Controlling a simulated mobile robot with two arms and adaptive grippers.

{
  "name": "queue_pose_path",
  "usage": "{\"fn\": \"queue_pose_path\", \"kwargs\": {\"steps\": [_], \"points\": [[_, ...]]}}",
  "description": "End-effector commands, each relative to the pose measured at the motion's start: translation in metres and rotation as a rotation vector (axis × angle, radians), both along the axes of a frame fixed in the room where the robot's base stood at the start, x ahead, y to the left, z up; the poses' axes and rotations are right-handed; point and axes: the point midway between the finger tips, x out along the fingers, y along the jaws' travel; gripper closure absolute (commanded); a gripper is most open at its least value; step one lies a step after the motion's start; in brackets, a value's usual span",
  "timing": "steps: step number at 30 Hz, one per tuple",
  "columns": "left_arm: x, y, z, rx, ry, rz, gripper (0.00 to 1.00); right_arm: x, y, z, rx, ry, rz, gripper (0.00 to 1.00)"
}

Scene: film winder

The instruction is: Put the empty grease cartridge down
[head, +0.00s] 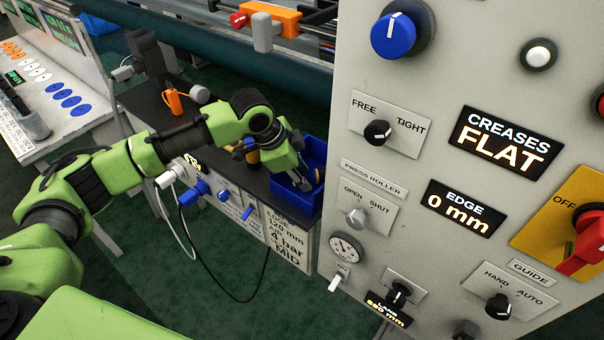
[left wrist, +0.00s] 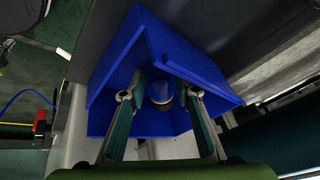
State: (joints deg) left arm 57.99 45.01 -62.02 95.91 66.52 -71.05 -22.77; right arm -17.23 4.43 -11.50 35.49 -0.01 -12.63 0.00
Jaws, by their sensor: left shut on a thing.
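My left gripper (head: 302,180) reaches down into a blue open bin (head: 314,152) at the right end of the dark bench. In the left wrist view, the fingers (left wrist: 160,94) are inside the walls of the bin (left wrist: 113,68). They are shut on the grease cartridge (left wrist: 160,91), a dark round end with a pale-orange band. Whether the cartridge touches the bin floor cannot be told. In the head view the gripper and bin wall mostly hide it. My right gripper is not in view.
A yellow-orange cylinder (head: 253,157) stands on the bench behind my left wrist. The large grey control panel (head: 433,70) rises close on the right of the bin. Blue valves (head: 200,190) and hoses are along the bench front.

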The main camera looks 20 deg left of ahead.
Motion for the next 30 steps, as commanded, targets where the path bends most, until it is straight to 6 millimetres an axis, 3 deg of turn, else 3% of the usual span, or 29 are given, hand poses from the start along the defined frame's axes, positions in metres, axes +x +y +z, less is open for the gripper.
{"fn": "queue_pose_path", "kwargs": {"steps": [13, 14, 15, 16, 30], "points": [[-0.003, 0.0, -0.017, 0.004, 0.009, -0.002, 0.97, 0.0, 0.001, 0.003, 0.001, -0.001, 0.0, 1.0], [-0.003, 0.0, -0.017, 0.005, 0.01, -0.001, 0.69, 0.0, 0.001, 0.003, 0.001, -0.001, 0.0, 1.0], [-0.003, 0.0, -0.018, 0.005, 0.012, -0.002, 0.58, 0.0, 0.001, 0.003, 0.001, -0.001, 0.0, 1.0], [-0.004, 0.0, -0.018, 0.005, 0.012, -0.002, 0.54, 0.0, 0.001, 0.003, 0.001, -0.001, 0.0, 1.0], [-0.002, 0.002, -0.015, 0.006, 0.008, 0.002, 0.54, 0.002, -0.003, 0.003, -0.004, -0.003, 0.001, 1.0]]}}
